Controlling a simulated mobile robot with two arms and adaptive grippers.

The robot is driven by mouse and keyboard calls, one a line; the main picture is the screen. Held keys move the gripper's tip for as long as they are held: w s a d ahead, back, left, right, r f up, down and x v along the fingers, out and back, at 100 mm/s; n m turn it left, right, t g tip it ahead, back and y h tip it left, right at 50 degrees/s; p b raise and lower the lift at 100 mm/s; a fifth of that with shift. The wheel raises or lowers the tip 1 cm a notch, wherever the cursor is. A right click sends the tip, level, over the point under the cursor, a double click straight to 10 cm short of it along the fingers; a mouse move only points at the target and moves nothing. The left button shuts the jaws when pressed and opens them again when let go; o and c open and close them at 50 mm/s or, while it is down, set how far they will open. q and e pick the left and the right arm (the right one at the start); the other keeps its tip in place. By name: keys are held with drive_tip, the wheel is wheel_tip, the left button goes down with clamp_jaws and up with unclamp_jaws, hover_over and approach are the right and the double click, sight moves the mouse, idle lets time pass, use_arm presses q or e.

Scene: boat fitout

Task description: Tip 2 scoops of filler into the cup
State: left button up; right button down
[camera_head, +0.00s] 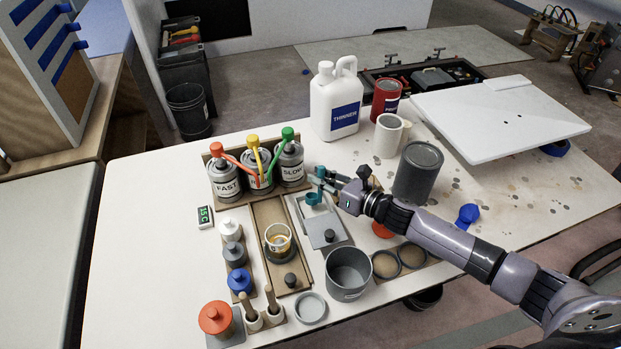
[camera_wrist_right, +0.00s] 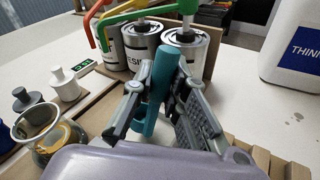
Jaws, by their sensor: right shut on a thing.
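My right gripper (camera_head: 331,181) is shut on the upright teal handle of a scoop (camera_head: 313,198), whose small teal bowl hangs over a pale tray (camera_head: 298,212). The handle also shows between the fingers in the right wrist view (camera_wrist_right: 158,85). I cannot tell whether the bowl holds filler. The cup (camera_head: 278,238) is small and clear with something yellowish in it. It stands on a dark round base on the wooden board, to the left of and nearer than the scoop, and apart from it. It shows at the left of the wrist view (camera_wrist_right: 50,140). My left gripper is not in view.
Three tins with red, yellow and green pumps (camera_head: 258,165) stand behind the board. A grey open pot (camera_head: 348,272) is in front, and a dark grey tin (camera_head: 417,172) is near my right arm. A white thinner jug (camera_head: 336,105) stands behind. The table's left side is clear.

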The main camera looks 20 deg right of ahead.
drive_tip(key=shift+f+b, duration=0.55)
drive_tip(key=shift+f, duration=0.75)
drive_tip(key=shift+a+f+b, duration=0.1)
drive_tip(key=shift+f+b, duration=0.8)
drive_tip(key=shift+b, duration=0.1)
drive_tip(key=shift+f, duration=0.2)
drive_tip(key=shift+w+f+b, duration=0.1)
drive_tip(key=shift+f+b, duration=0.15)
drive_tip(key=shift+b, duration=0.05)
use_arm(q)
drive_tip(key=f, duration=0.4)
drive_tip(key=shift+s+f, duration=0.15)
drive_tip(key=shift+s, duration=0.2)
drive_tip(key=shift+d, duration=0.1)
use_arm(e)
drive_tip(key=shift+f, duration=0.1)
